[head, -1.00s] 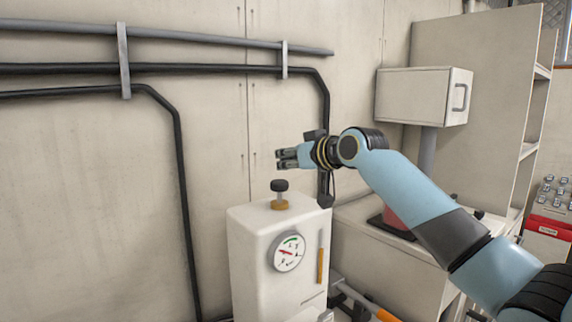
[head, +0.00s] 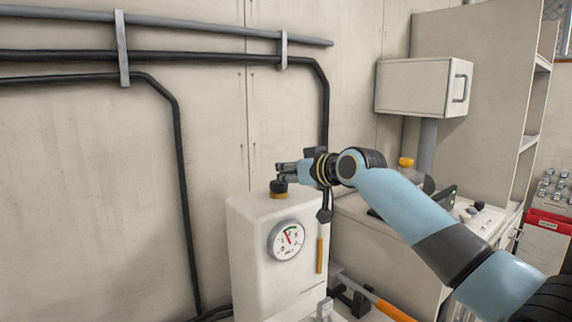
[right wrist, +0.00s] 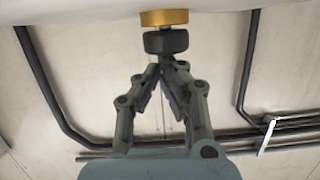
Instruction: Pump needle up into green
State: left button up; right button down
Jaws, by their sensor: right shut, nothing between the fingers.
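A white pump housing (head: 252,262) stands by the wall with a round gauge (head: 286,240) on its front. The gauge's red needle points up and a little left, close to the green arc at the top; it is too small to tell whether its tip is inside the green. A black knob (head: 278,186) sits low on a brass collar (head: 279,195) on the housing's top. It also shows in the right wrist view (right wrist: 166,41). My right gripper (head: 279,172) is shut and empty, its fingertips at the knob's top; contact is unclear. My left gripper is out of view.
Black and grey pipes (head: 170,58) run along the wall behind. A bench with a yellow-capped bottle (head: 406,162) and a wall cabinet (head: 424,87) stand further right.

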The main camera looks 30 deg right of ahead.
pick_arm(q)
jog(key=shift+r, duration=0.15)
pick_arm(e)
jog(key=shift+r+p, duration=0.25)
jog(key=shift+p, duration=0.1)
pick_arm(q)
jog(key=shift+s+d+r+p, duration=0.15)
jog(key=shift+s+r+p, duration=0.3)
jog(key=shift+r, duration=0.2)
pick_arm(e)
jog(key=s+d+r, duration=0.1)
jog(key=s+r, duration=0.5)
jog(key=s, duration=0.3)
jog(key=shift+s+d, duration=0.25)
jog(key=shift+d, duration=0.05)
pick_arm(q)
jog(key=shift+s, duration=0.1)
pick_arm(e)
jog(key=shift+r, duration=0.1)
